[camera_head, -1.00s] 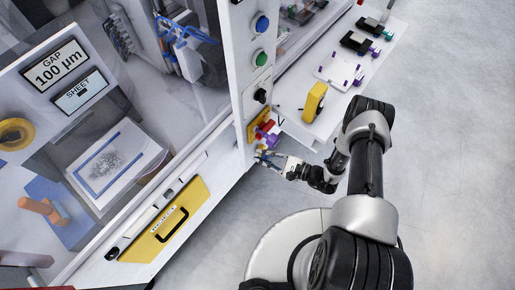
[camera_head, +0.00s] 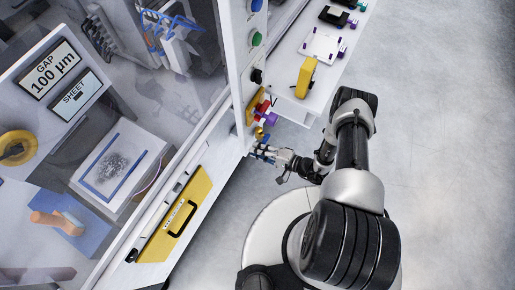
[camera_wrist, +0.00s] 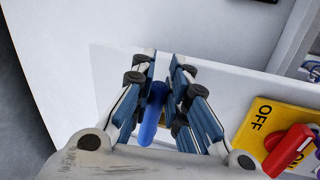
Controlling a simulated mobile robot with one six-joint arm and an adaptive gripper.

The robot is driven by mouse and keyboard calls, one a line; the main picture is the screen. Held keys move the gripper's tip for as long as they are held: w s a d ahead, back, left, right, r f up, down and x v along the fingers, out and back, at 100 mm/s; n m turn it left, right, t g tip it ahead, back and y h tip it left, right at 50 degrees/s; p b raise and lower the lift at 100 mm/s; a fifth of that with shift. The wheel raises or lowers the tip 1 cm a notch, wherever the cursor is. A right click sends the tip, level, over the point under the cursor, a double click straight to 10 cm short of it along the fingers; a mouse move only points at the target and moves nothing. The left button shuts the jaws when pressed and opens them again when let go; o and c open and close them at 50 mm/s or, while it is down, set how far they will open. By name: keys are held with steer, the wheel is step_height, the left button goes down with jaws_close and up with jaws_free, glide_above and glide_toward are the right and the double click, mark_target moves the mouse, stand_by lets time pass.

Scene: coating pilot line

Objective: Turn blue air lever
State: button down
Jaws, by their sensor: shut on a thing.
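The blue air lever (camera_wrist: 152,112) shows in the wrist view as a rounded blue bar between the fingers of my gripper (camera_wrist: 163,66). My gripper is shut on it, with one blue-padded finger on each side. In the head view my gripper (camera_head: 258,151) is low at the corner post of the white cabinet. There the lever is too small and covered to make out clearly.
A red handle (camera_wrist: 288,150) on a yellow plate (camera_wrist: 258,122) marked OFF is close to the right of my fingers. A yellow drawer front (camera_head: 170,225) with a black handle is to the left. A white shelf (camera_head: 290,108) bears a yellow block (camera_head: 306,76). Open floor (camera_head: 440,150) is at right.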

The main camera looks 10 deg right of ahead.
steer(key=shift+s+f+n, duration=0.1)
steer(key=shift+f+n, duration=0.5)
steer(key=c, duration=1.5)
jaws_free()
steer(key=shift+c, duration=0.2)
steer(key=v, duration=1.2)
steer(key=shift+s, duration=0.15)
steer(key=shift+a, duration=0.1)
